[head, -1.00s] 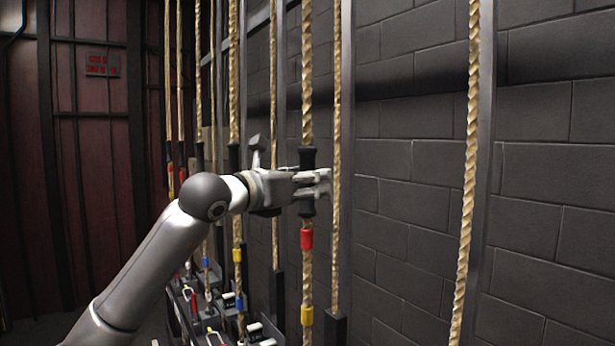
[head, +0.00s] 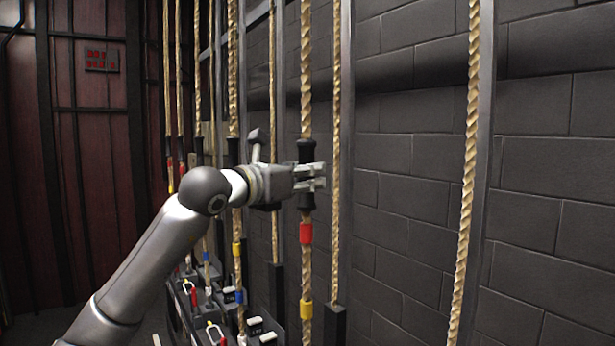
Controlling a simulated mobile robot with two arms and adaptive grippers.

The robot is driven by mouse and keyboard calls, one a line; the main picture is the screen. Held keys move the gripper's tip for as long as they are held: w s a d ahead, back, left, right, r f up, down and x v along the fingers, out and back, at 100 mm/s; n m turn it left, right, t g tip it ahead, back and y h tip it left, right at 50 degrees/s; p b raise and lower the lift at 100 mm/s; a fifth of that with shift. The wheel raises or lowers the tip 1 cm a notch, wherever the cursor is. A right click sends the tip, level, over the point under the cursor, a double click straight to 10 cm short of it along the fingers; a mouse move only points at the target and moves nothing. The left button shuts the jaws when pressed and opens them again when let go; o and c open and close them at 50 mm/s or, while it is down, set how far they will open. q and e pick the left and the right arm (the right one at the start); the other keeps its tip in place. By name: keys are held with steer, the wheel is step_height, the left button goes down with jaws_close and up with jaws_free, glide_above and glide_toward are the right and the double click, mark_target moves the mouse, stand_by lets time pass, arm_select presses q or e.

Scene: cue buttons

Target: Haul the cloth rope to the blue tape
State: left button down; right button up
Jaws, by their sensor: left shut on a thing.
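My left gripper (head: 310,177) is shut on the black sleeve (head: 306,150) of a twisted, straw-coloured rope (head: 306,60) in the middle of the head view. The rope hangs upright, with a red tape band (head: 306,234) just below the sleeve and a yellow band (head: 306,310) lower down. No blue band shows on this rope. A blue tape band (head: 239,297) shows on the neighbouring rope (head: 234,60) to the left, below a yellow band. The fingers hide part of the sleeve. My right gripper is not in view.
Several more ropes hang at the left, some with taped bands and black sleeves. A rack with levers (head: 215,315) stands low at the left. A rope (head: 470,150) hangs at the right before a dark block wall (head: 420,200). A red sign (head: 100,60) is far left.

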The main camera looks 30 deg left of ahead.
arm_select(q)
step_height(320, 180, down, 17)
steer(key=b, duration=1.6)
steer(key=shift+f, duration=0.1)
steer(key=c, duration=1.2)
jaws_free()
steer(key=shift+o, duration=0.2)
steer(key=shift+s, duration=0.15)
glide_toward(302, 259)
steer(key=shift+s, duration=0.4)
